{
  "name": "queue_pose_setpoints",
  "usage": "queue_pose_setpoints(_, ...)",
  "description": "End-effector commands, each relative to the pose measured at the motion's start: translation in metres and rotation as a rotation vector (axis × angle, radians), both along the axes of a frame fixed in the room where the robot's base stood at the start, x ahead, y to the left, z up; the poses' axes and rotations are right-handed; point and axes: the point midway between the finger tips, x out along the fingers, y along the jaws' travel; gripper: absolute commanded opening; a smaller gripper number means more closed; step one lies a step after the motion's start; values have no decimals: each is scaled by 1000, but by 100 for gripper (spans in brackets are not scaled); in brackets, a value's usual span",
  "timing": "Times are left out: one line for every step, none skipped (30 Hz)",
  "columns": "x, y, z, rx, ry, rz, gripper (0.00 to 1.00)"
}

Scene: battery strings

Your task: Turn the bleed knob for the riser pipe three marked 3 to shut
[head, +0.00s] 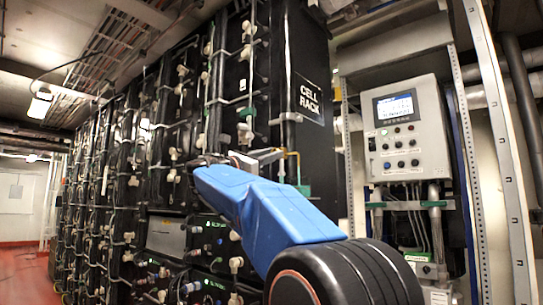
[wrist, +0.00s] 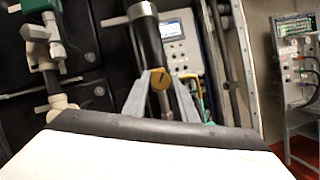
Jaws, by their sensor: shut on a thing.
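A small round yellow knob (wrist: 159,78) with a dark mark on its face sits at the lower end of a thick dark riser pipe (wrist: 147,40) in the wrist view. My gripper (wrist: 161,84) has one grey finger on each side of the knob and is shut on it. In the head view my gripper (head: 276,154) reaches the pipe area beside the cell rack, at the end of my blue arm. The knob is too small to make out there. I cannot read a number on the pipe or tell the knob's setting.
The tall black cell rack (head: 313,98) with pipes and pale fittings fills the left and middle. A grey control box (head: 405,130) with a screen hangs to the right. A slotted metal upright (head: 497,130) stands farther right. Red floor shows at far left.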

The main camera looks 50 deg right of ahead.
Motion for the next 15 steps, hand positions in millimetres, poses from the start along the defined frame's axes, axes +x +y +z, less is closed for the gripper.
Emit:
queue_pose_setpoints(2, 0, 0, 4, -42, -1, 3)
queue_pose_setpoints(2, 0, 0, 7, -69, 0, 3)
queue_pose_setpoints(3, 0, 0, 10, -108, 0, 3)
queue_pose_setpoints(3, 0, 0, 12, -136, 0, 3)
queue_pose_setpoints(3, 0, 0, 14, -166, 0, 3)
queue_pose_setpoints(3, 0, 0, 17, -204, 0, 3)
queue_pose_setpoints(3, 0, 0, 20, -232, 0, 3)
queue_pose_setpoints(3, 0, 0, 22, -259, -1, 3)
queue_pose_setpoints(3, 0, 1, 24, -298, -1, 3)
queue_pose_setpoints(3, 0, 1, 26, -327, 0, 3)
queue_pose_setpoints(3, 0, 1, 29, -356, -1, 3)
queue_pose_setpoints(4, 0, 1, 32, -393, -1, 3)
queue_pose_setpoints(4, 0, 1, 35, -422, 0, 3)
queue_pose_setpoints(4, 0, 1, 37, -450, -1, 3)
queue_pose_setpoints(4, 0, 2, 40, -488, -1, 3)
